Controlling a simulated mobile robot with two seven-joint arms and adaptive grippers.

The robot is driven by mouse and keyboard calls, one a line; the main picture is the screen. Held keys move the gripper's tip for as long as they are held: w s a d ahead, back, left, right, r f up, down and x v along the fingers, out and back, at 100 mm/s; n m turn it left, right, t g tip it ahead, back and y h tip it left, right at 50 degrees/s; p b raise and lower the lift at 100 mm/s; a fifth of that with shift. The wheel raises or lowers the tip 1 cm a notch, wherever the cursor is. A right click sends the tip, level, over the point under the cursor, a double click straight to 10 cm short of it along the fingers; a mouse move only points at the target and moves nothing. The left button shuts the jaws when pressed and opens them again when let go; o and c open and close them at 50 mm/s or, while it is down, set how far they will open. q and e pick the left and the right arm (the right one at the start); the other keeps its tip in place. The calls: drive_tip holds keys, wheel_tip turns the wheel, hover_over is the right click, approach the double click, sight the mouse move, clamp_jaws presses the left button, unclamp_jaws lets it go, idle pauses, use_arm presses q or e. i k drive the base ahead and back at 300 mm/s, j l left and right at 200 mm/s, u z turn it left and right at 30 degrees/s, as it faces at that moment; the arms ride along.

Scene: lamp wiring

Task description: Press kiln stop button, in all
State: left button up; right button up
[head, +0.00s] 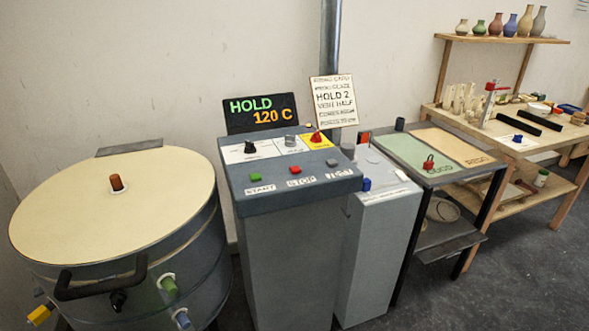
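The kiln control console (290,197) stands in the middle of the head view. Its red stop button (294,169) sits on the sloped top above a STOP label, between a green start button (255,178) on the left and a grey button (331,162) on the right. A display (261,113) behind it reads HOLD 120 C. The round kiln (113,212) stands on the left with its cream lid down and a brown plug in the lid. Neither of my grippers shows in this view. Nothing covers the red button.
Knobs and a red switch on a yellow plate (317,141) sit behind the buttons. A sign (334,101) stands behind the console. A wooden bench (519,150) is at right.

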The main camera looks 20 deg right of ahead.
sight(296, 169)
drive_tip(key=i+z, duration=0.35)
drive_tip(key=i+j+z, duration=0.3)
drive_tip(key=i, duration=0.25)
drive_tip(key=l, duration=0.05)
